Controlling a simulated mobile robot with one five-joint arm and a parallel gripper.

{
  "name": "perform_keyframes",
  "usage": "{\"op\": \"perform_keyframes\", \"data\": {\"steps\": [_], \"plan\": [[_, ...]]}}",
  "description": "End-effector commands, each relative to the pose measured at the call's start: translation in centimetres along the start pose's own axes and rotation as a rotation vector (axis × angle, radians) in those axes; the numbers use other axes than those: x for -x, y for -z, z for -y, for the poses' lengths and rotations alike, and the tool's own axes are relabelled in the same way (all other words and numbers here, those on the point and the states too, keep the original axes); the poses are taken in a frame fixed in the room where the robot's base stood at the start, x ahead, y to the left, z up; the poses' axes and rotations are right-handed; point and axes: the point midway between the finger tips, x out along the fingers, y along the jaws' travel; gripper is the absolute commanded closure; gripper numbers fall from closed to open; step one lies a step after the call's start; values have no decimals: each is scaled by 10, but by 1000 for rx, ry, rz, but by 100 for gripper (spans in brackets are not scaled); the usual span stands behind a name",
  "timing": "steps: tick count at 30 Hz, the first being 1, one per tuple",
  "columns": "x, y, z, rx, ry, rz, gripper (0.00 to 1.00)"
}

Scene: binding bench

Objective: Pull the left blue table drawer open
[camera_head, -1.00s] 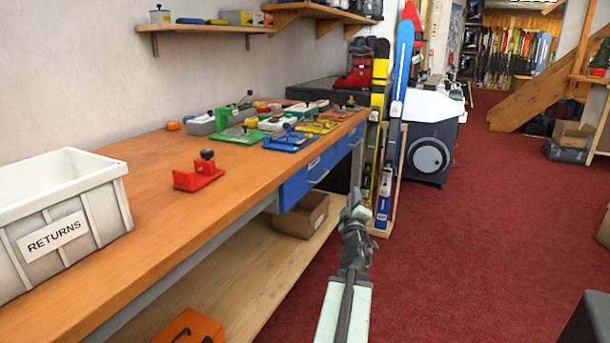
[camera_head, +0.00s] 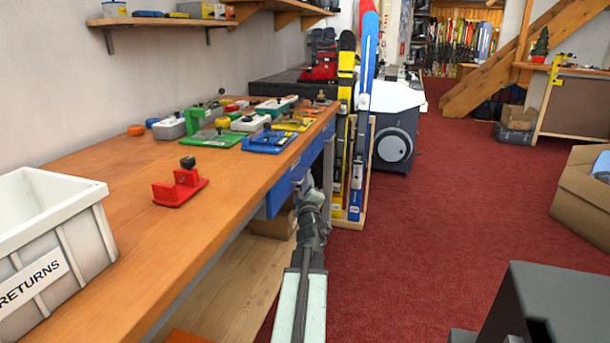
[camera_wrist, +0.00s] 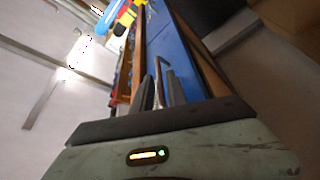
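The left blue drawer (camera_head: 277,198) is under the workbench's front edge, nearer to me than the second blue drawer (camera_head: 313,150). Its front looks flush with the bench, and my arm hides part of it. In the wrist view the blue drawer front (camera_wrist: 172,45) runs along the right of the fingers. A thin metal handle (camera_wrist: 158,75) stands out from it. My gripper (camera_head: 312,198) is beside the drawer. In the wrist view my gripper (camera_wrist: 160,92) is open, its two dark fingers apart with the handle seen between them. I cannot tell whether they touch it.
The wooden workbench (camera_head: 125,155) holds a grey returns bin (camera_head: 85,225), a red jig (camera_head: 180,188) and several coloured jigs farther back. Skis (camera_head: 362,110) stand at the bench's far end. A cardboard box (camera_head: 588,190) is at the right. The red floor between is clear.

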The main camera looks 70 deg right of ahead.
Motion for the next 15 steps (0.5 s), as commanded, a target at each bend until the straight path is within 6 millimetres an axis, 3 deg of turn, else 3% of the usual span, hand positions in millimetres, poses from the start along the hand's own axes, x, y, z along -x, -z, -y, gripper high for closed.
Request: {"op": "perform_keyframes", "data": {"steps": [1, 6, 14, 15], "plan": [[-15, 0, -1, 1, 0, 0, 82], [-39, 0, -1, -1, 0, 0, 82], [-40, 0, 0, 0, 0, 0, 82], [-40, 0, 0, 0, 0, 0, 93]]}}
